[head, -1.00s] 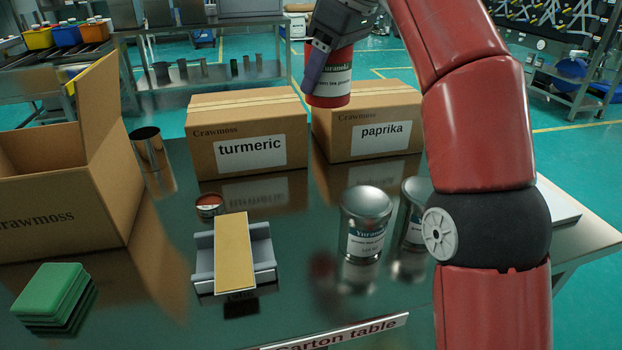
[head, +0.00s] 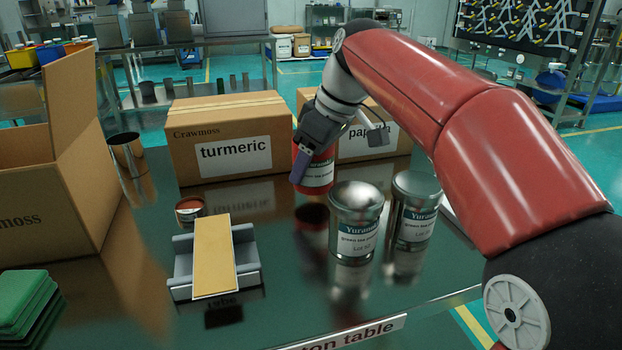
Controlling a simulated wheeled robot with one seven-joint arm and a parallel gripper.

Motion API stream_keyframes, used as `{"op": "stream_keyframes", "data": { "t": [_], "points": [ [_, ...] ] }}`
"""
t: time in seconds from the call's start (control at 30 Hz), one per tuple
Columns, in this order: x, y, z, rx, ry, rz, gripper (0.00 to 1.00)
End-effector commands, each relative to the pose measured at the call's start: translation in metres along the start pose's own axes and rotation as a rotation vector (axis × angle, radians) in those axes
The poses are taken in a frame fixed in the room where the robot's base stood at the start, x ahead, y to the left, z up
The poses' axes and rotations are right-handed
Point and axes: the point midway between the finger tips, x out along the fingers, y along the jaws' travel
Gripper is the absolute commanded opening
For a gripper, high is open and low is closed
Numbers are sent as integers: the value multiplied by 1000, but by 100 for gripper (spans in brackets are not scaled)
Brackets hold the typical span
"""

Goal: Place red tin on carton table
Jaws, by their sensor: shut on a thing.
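The red tin (head: 321,174) with a white and green label is upright in my gripper (head: 312,162). My gripper is shut on it from above, with its fingers along the tin's sides and one finger partly covering it. The tin is over the dark glossy carton table (head: 298,275), in front of the gap between the turmeric and paprika boxes. Its reflection shows below it with a small gap, so it seems just above the surface; contact is hard to tell.
Two silver tins (head: 356,220) (head: 415,212) stand to the right and nearer. The turmeric box (head: 190,165) and paprika box (head: 350,150) stand behind. A grey holder with a tan strip (head: 214,258), a small open tin (head: 190,210) and an open carton (head: 45,215) are left.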

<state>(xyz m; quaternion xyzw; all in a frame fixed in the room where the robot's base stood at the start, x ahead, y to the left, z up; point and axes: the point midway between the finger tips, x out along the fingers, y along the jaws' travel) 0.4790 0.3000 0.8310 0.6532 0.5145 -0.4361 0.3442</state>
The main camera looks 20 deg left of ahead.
Motion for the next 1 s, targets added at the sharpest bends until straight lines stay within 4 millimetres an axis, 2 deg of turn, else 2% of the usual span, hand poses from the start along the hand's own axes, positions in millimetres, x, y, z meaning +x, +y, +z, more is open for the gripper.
{"op": "stream_keyframes", "data": {
  "t": [0.03,0.17,0.6,0.63,0.77,1.0],
  "points": [
    [10,0,4,0,-2,-2,40],
    [24,0,10,0,-1,-1,40],
    [30,0,13,0,0,-1,40],
    [29,0,12,0,0,-1,67],
    [29,0,12,0,-1,-1,84],
    [29,0,12,0,0,-1,85]
  ]
}}
